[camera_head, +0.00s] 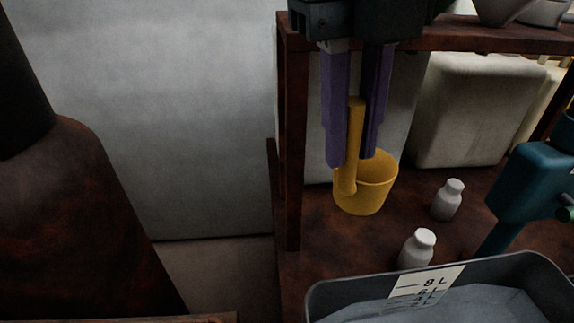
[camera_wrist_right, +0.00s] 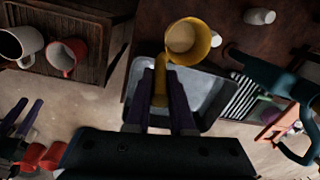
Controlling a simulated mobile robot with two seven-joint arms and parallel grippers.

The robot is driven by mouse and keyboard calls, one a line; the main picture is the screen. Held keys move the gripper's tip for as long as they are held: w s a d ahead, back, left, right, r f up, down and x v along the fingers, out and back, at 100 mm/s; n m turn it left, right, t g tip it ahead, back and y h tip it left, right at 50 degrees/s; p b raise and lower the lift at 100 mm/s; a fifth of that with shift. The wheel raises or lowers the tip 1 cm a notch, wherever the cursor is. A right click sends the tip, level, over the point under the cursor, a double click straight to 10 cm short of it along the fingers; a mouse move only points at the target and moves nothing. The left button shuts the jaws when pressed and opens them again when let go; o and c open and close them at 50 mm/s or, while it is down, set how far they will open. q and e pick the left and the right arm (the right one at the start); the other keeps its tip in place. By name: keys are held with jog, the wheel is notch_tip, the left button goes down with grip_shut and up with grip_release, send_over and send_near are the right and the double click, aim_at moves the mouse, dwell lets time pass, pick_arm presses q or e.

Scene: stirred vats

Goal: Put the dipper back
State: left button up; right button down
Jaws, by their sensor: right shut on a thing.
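The dipper (camera_head: 376,184) is a yellow cup with a straight upright handle, near the middle of the head view. My right gripper (camera_head: 353,156) comes from above with its purple fingers shut on the handle. The cup is about upright and looks clear of the brown wooden surface; its exact height is hard to tell. In the right wrist view the dipper (camera_wrist_right: 188,38) shows beyond the fingertips, near the grey basin. My left gripper (camera_wrist_right: 20,118) shows at the left edge of the right wrist view, fingers apart and empty. The place where the dipper belongs is not clear.
A grey basin (camera_head: 322,291) with a litre scale stands at the front right. Two small white bottles (camera_head: 447,200) (camera_head: 416,249) stand near the dipper. A wooden post (camera_head: 292,150) and shelf edge frame it. A teal device (camera_head: 535,180) is at the right.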

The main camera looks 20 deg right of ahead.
notch_tip(320, 180, down, 20)
jog(key=b, duration=0.2)
jog(key=shift+f, duration=0.3)
jog(key=c, duration=0.8)
grip_release()
